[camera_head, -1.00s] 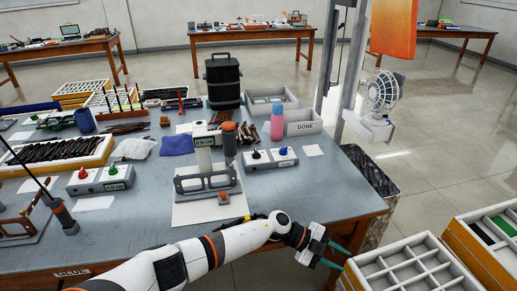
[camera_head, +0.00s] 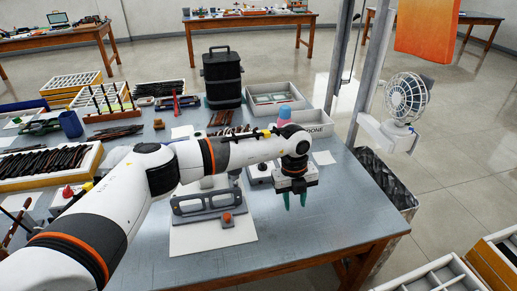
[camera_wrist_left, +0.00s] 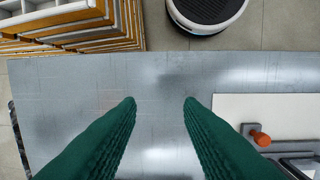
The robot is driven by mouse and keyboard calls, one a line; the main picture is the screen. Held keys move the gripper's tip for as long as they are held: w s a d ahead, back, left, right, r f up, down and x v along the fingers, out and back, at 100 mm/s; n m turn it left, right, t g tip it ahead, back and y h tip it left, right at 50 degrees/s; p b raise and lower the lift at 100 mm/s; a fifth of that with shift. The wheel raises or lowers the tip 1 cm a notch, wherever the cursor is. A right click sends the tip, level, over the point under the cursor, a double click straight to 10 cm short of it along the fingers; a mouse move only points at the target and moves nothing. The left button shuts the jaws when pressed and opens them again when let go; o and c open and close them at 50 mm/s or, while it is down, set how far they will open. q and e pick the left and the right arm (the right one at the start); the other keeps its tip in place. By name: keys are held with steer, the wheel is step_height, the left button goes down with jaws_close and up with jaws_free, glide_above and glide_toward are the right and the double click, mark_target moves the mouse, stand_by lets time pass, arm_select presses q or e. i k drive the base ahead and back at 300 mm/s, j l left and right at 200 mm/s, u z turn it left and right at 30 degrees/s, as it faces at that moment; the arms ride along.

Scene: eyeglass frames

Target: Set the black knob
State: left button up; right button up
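The control box (camera_head: 258,179) stands on the table mostly behind my left arm. A dark knob (camera_head: 262,166) shows on its top just under the arm, and the rest of the box is hidden. My left gripper (camera_head: 295,207) hangs over the table, to the right of and nearer than this box, with its green fingers pointing down. In the left wrist view the gripper (camera_wrist_left: 160,102) is open, its fingers apart with only bare table between them. The black knob does not show in the wrist view. My right gripper is not in view.
A grey fixture with an orange knob (camera_head: 227,217) stands on a white sheet (camera_head: 210,240) left of the gripper. Another box with a red knob (camera_head: 68,192) is partly behind my arm. A pink-and-blue bottle (camera_head: 284,114) stands behind the wrist. The table's right front is clear.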

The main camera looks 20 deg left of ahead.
mark_target(262, 166)
steer(key=i+j, duration=0.75)
